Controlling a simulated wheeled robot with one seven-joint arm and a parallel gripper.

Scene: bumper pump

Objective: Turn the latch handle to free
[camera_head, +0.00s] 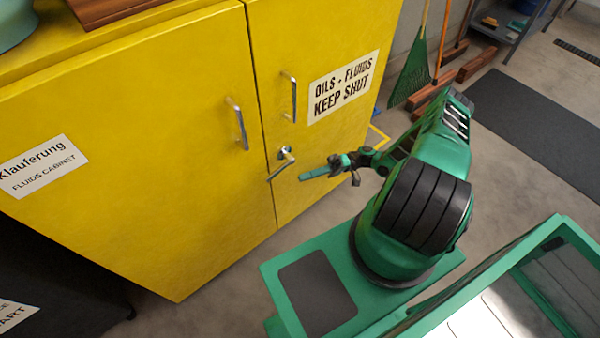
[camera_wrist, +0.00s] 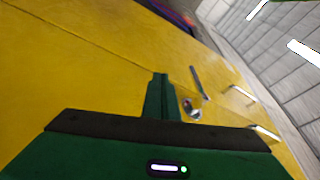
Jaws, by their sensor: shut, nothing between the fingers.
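The latch handle (camera_head: 281,168) is a small metal lever on a round plate, on the yellow cabinet (camera_head: 190,190) by the seam between its two doors. In the head view the lever slants down to the left. The shut fingertips (camera_wrist: 160,77) also show in the wrist view.
Two upright pull handles, left (camera_head: 238,124) and right (camera_head: 290,97), stand out from the doors above the latch. Both doors look closed. A green broom (camera_head: 411,75) leans at the back right. Floor is open right of the cabinet.

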